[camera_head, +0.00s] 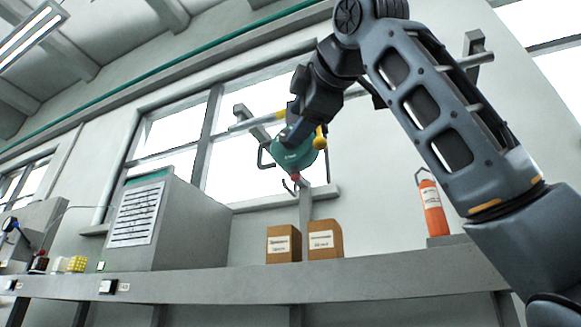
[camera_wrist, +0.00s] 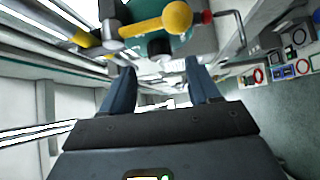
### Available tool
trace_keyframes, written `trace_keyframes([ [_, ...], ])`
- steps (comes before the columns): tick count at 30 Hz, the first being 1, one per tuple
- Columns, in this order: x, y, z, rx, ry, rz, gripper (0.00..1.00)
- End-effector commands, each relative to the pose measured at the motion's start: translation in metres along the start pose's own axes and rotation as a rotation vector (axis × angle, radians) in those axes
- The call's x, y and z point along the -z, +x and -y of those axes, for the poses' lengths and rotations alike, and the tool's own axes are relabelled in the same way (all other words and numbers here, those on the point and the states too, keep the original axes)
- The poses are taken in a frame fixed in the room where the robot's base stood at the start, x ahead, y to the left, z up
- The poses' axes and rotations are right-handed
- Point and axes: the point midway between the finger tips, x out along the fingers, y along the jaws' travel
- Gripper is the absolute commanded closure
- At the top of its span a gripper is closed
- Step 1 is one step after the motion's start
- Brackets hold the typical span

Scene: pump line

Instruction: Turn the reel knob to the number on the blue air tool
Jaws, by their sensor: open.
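The green reel (camera_head: 291,152) hangs in front of the window in the head view, partly hidden by my gripper (camera_head: 293,128). In the wrist view the reel (camera_wrist: 182,46) is beyond my fingertips.
Two brown boxes (camera_head: 284,244) stand on the long grey shelf (camera_head: 222,283) below the reel. A grey cabinet with a printed sheet (camera_head: 137,213) is to the left. An orange bottle (camera_head: 433,208) stands at the right. A yellow-tipped bar (camera_head: 257,121) runs close to my gripper.

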Motion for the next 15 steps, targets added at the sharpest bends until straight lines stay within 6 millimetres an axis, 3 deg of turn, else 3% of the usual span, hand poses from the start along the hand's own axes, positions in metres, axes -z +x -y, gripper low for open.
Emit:
trace_keyframes([
  [6,0.000,0.031,-0.002,0.002,0.001,0.000,0.39],
  [15,0.000,0.044,0.000,0.000,0.000,-0.001,0.39],
])
